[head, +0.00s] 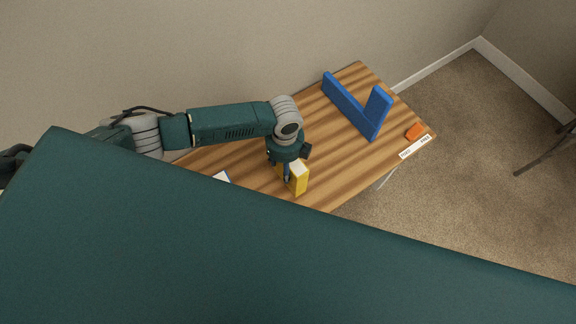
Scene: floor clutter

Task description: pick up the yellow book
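The yellow book (300,182) stands on the wooden table, its white page edges facing up. My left gripper (288,174) comes down over it from above, with a dark finger against or beside the book's left part. The gripper hides part of the book. I cannot tell whether its fingers are closed on the book or only around it. My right gripper is not in view.
The wooden table (340,150) stands along the wall. A blue angled bookend-like object (352,108) is farther right on it, with an orange block (415,131) and a white labelled strip (414,147) near the right edge. A white-and-blue item (222,177) is partly hidden at left.

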